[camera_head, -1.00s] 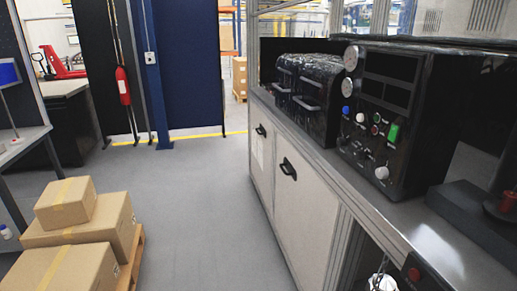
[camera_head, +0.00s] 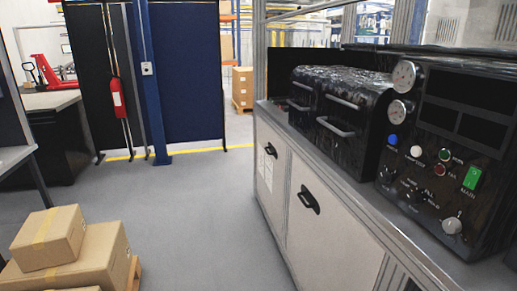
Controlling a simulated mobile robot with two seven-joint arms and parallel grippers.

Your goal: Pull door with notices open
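The door with notices (camera_head: 266,160) is the farther of two pale cabinet doors under the workbench on the right. White paper sheets (camera_head: 269,165) are fixed to its face, and a small dark handle is near its top. It looks closed. The nearer pale door (camera_head: 322,222) has a black handle (camera_head: 309,199) and also looks closed. Neither of my grippers shows in the head view.
The bench top (camera_head: 350,170) carries a black machine with two handles (camera_head: 338,112) and a control panel with gauges (camera_head: 447,150). Stacked cardboard boxes (camera_head: 72,262) on a pallet stand at lower left. The grey floor (camera_head: 195,215) between is clear.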

